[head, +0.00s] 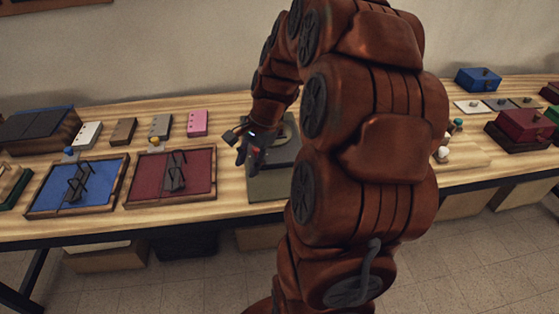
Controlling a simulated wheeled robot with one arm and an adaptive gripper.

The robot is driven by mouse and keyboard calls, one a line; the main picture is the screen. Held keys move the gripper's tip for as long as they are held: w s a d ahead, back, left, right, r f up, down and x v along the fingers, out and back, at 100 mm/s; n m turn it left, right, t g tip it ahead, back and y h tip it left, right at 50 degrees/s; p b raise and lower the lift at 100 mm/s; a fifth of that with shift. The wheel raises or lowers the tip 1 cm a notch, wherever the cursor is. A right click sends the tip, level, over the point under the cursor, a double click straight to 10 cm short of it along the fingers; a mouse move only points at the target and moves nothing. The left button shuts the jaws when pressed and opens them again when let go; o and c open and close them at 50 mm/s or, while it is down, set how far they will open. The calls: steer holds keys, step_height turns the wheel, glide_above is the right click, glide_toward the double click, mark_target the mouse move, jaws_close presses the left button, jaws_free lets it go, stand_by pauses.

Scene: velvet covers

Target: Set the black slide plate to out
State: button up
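My gripper (248,155) is small in the head view, with its dark fingers over the left edge of a dark grey-green board (268,186) on the table. Its fingers blend together, so I cannot tell whether they are open or touching anything. A dark, raised part (284,155) sits on this board, partly hidden by my arm. I cannot tell for certain which thing is the black slide plate; it may be this part or be hidden behind my arm.
On the wooden table (240,213), a blue tray (50,193) and a red tray (145,190) hold dark stands. Several small blocks, including a pink one (197,122), stand behind. A dark-topped box (30,130) is far left. Blue (478,79) and dark red (524,124) boxes are right.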

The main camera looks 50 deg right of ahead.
mark_target(277, 163)
steer(key=d+f+m+t, duration=0.3)
steer(key=d+m, duration=0.5)
steer(key=d, duration=0.8)
steer(key=shift+g+h, duration=0.4)
steer(key=shift+p+x, duration=0.7)
steer(key=shift+x, duration=3.6)
jaws_close()
